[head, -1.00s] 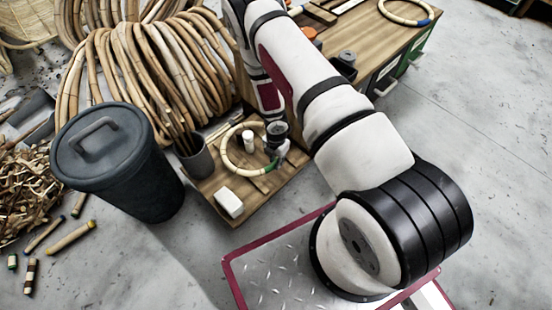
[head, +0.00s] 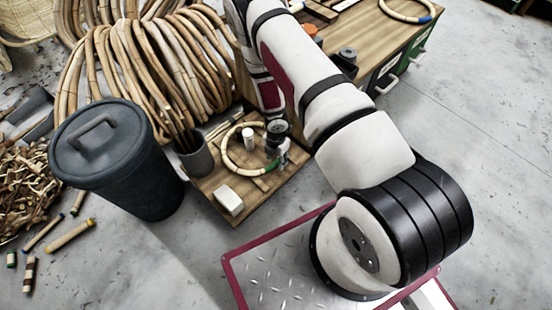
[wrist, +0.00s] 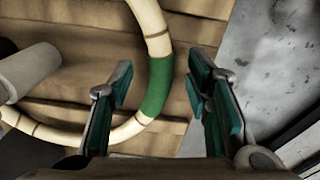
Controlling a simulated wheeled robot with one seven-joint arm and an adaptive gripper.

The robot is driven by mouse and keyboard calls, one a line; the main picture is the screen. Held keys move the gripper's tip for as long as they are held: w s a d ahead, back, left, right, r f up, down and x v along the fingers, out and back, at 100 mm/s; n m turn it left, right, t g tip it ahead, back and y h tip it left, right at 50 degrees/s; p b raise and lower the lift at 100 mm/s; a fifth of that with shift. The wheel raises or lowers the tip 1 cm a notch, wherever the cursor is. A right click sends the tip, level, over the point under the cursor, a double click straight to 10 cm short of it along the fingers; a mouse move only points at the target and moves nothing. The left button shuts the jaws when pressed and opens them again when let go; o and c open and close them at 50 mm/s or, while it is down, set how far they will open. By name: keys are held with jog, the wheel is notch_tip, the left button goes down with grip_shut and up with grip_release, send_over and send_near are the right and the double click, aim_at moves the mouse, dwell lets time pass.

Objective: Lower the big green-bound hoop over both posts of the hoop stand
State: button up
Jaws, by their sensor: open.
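The big hoop (head: 224,150) is pale rattan with a green binding (head: 271,167). It appears to lie low over the wooden board of the low stand (head: 222,190). A pale upright post (head: 248,139) stands inside the hoop; a grey cylinder, likely this post, shows inside it in the wrist view (wrist: 32,72). I cannot make out a second post. My gripper (head: 281,152) is at the hoop's right side. In the wrist view my gripper (wrist: 160,88) is open, its green-padded fingers apart on either side of the green binding (wrist: 158,86). I see no finger touching it.
A white block (head: 229,202) sits on the board's front corner. A dark pot of sticks (head: 194,158) and a lidded bin (head: 120,160) stand to the left. Rattan coils (head: 140,65) lie behind. A blue-marked hoop (head: 405,18) lies on the workbench. Floor at right is clear.

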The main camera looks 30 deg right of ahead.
notch_tip(320, 180, up, 12)
jog(key=shift+f, duration=0.15)
dwell(0.3)
jog(key=shift+w, duration=0.1)
jog(key=d+r+m+h, duration=0.2)
jog(key=d+r+m, duration=0.2)
jog(key=r, duration=0.9)
jog(key=d+r+m+h, duration=0.3)
jog(key=r+m, duration=0.2)
jog(key=r, duration=0.9)
jog(key=s+r+m, duration=0.5)
jog(key=s+r, duration=0.3)
jog(key=r, duration=0.4)
jog(key=s+a+r+m+y, duration=0.2)
jog(key=s+a+r+m, duration=0.15)
jog(key=s, duration=0.45)
jog(key=s+a+r+m+y, duration=0.1)
jog(key=s+a+r+m, duration=0.15)
jog(key=s+a, duration=0.4)
jog(key=s+a+r+m+y, duration=0.2)
jog(key=s+m, duration=0.2)
jog(key=s, duration=0.5)
notch_tip(320, 180, up, 40)
jog(key=t+p, duration=0.4)
jog(key=p, duration=3.4)
jog(key=shift+w+f+n+p, duration=0.15)
jog(key=shift+n+p, duration=0.15)
jog(key=shift+p, duration=0.05)
